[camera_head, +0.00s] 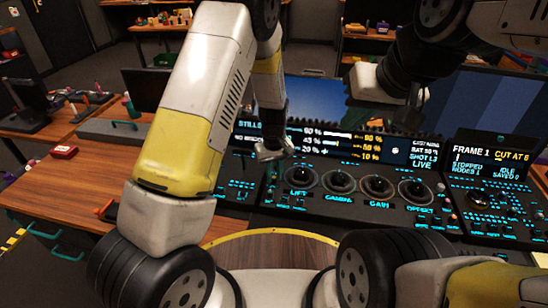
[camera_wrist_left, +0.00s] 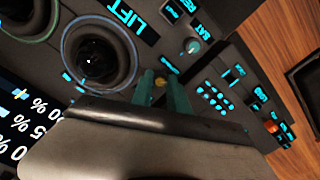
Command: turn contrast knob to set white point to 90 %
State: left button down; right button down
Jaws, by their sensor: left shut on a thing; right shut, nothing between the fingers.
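The dark trackball panel (camera_head: 330,215) lies across the bench with its lit screen strip (camera_head: 330,143). My left gripper (camera_head: 272,151) is down at the panel's left part, near the LIFT trackball (camera_head: 299,178). In the left wrist view its two greenish fingers (camera_wrist_left: 161,90) are shut on a small yellowish-tipped knob (camera_wrist_left: 160,82). Its label is hidden, so I cannot tell if it is the contrast knob. My right gripper (camera_head: 417,96) is raised in front of the monitors, small and dark, shut and empty.
Close to the held knob is another knob (camera_wrist_left: 190,47) with a lit label, and blue-lit buttons (camera_wrist_left: 214,98). The LIFT ball (camera_wrist_left: 98,55) lies beside the fingers. More trackballs (camera_head: 378,186) run to the right. A side panel (camera_head: 490,195) stands at right.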

pick_arm(q)
jog(key=shift+w, duration=0.1)
dwell(0.3)
jog(key=c, duration=1.3)
grip_release()
jog(key=shift+r, duration=3.9)
jog(key=shift+r, duration=0.1)
notch_tip(320, 180, up, 9)
jog(key=h, duration=0.1)
send_over(274, 177)
jog(key=s+a, duration=0.2)
jog(key=a, duration=0.1)
jog(key=s+a+r+m+t+h, duration=0.25)
jog(key=s+a+r, duration=0.3)
jog(key=r, duration=0.55)
jog(key=s+a+r+t, duration=0.1)
jog(key=s+a+r, duration=0.1)
jog(key=s, duration=0.2)
jog(key=s+a+r+m+t+y, duration=0.1)
jog(key=s+a+r, duration=0.1)
jog(key=s, duration=0.3)
jog(key=s+a+r+t, duration=0.1)
jog(key=s+r, duration=0.1)
jog(key=s, duration=0.3)
jog(key=shift+s+a+r+m+t, duration=0.1)
jog(key=shift+a+r+m+t, duration=0.15)
jog(key=shift+a+r+t, duration=0.15)
